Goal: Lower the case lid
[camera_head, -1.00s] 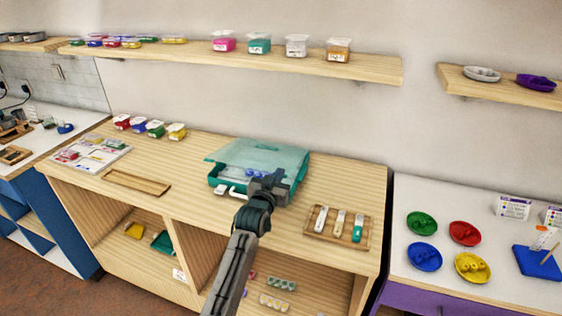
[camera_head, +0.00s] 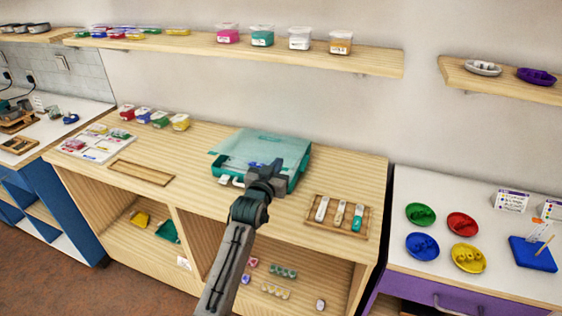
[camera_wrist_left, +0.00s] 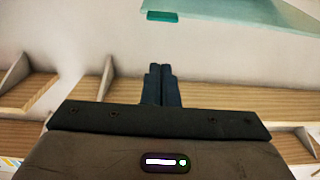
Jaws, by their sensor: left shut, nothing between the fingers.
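The teal case (camera_head: 298,181) stands on the wooden worktop. Its clear, teal-tinted lid (camera_head: 245,146) slopes low over the case, and whether its front edge touches the case I cannot tell. My left gripper (camera_head: 280,166) is at the front right of the lid and hides part of its front edge. In the left wrist view its fingers (camera_wrist_left: 162,72) are together and empty. That view also shows the see-through lid (camera_wrist_left: 255,40) and a teal tab (camera_wrist_left: 162,15) on its edge, beyond the fingertips. My right gripper is not in view.
A wooden tray (camera_head: 312,229) with several tools lies right of the case. An empty wooden tray (camera_head: 125,179) and a white board (camera_head: 72,153) lie to the left. Small tubs (camera_head: 180,122) stand behind. A shelf (camera_head: 375,62) hangs above.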

